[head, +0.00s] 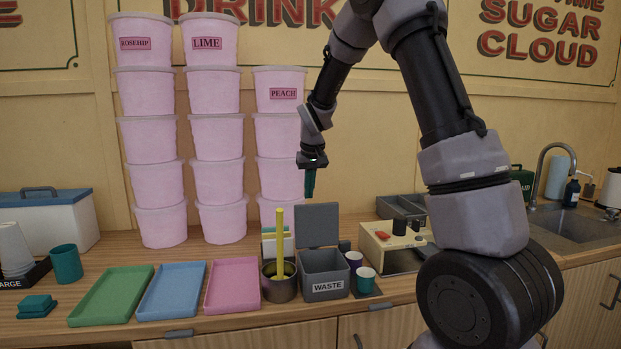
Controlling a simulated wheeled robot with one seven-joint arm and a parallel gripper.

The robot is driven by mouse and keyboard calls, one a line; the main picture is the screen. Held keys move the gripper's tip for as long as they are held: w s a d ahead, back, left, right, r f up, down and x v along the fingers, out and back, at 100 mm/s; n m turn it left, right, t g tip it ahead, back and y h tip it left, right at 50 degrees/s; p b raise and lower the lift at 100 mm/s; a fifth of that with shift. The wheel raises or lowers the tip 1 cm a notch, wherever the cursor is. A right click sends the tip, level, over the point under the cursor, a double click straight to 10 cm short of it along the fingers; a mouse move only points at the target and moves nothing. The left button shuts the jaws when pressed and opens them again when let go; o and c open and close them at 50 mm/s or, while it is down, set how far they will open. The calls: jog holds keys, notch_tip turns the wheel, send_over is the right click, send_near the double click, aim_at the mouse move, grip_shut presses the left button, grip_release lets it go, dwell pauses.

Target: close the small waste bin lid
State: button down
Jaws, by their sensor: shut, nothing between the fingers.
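The small waste bin (324,287) is a dark grey box with a white WASTE label, standing on the wooden counter near its front edge. Its lid (317,225) is open and stands upright at the back of the bin. My gripper (310,192) is shut and empty, pointing down. In the picture it is just above the lid's top edge; I cannot tell whether it touches the lid or how far behind or in front it is.
A dark pot (280,285) with a yellow stick stands left of the bin. Cups (366,280) and a beige machine (390,245) stand to the right. Green, blue and pink trays (232,283) lie left. Stacked pink tubs (218,137) stand behind, against the wall.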

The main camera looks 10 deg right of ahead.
aim_at(316, 224)
jog(key=s+f, duration=0.2)
jog(key=s, duration=0.1)
jog(key=shift+s, duration=0.2)
dwell(0.5)
